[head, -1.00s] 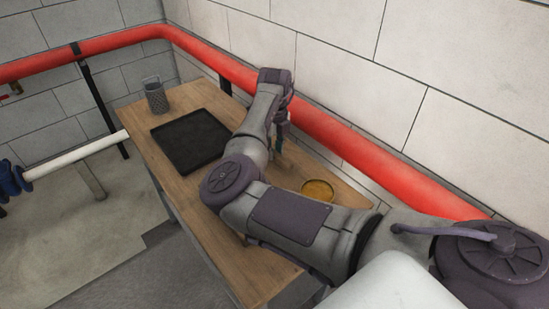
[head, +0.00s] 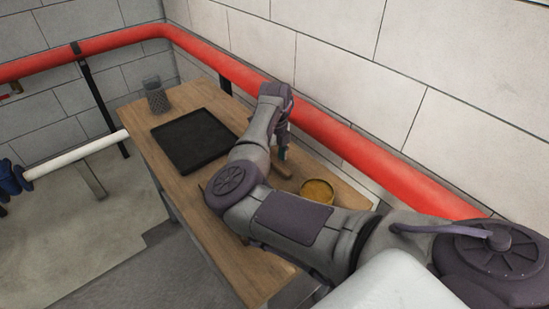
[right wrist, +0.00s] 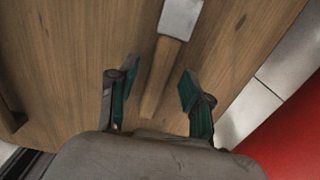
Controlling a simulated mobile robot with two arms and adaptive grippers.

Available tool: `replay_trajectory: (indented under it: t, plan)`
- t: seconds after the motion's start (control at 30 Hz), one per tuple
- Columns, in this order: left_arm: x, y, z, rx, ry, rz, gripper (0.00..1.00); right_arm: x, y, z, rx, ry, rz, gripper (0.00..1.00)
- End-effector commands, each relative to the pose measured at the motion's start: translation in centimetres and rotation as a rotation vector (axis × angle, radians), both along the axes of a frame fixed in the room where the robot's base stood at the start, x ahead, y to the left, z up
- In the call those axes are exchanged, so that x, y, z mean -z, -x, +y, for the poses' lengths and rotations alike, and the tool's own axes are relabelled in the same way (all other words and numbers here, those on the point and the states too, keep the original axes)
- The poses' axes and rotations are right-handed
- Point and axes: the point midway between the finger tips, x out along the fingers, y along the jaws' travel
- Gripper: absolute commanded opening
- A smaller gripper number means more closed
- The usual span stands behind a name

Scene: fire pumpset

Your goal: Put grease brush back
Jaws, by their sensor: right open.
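The grease brush (right wrist: 162,75), with a wooden handle and a pale grey-white head, lies on the wooden table in the right wrist view. My right gripper (right wrist: 152,88) is open, with its teal-padded fingers apart on either side of the handle and not closed on it. The handle's near end is by the gripper's palm. In the head view the right gripper (head: 283,153) points down at the table's wall side, partly hidden by my arm. My left gripper is not in view.
The wooden table (head: 150,128) holds a black tray (head: 192,140), a grey mesh cup (head: 156,96) at the far end and a round tin of yellow-brown stuff (head: 317,190) near the gripper. A red pipe (head: 350,150) runs along the wall beside the table.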

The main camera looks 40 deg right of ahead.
Motion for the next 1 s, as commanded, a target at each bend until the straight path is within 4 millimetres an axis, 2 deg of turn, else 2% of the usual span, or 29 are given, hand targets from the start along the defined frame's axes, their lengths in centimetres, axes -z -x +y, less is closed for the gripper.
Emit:
replay_trajectory:
  t: [0.17, 0.4, 0.6, 0.73, 1.0]
  plan:
    - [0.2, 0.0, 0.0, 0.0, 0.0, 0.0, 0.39, -2.6, -0.1, 0.0, 0.001, 0.003, -0.004, 0.49]
    - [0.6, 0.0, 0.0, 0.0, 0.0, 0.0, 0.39, -7.8, -0.1, 0.0, -0.001, 0.003, -0.003, 0.49]
    - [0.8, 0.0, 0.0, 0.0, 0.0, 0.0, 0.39, -10.8, -0.1, -0.1, 0.0, 0.001, -0.002, 0.49]
    - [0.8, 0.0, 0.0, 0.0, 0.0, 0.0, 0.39, -11.6, 0.0, -0.1, 0.0, 0.002, -0.001, 0.49]
    - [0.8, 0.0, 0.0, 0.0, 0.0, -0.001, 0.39, -11.8, 0.0, -0.1, 0.0, 0.001, 0.0, 0.49]
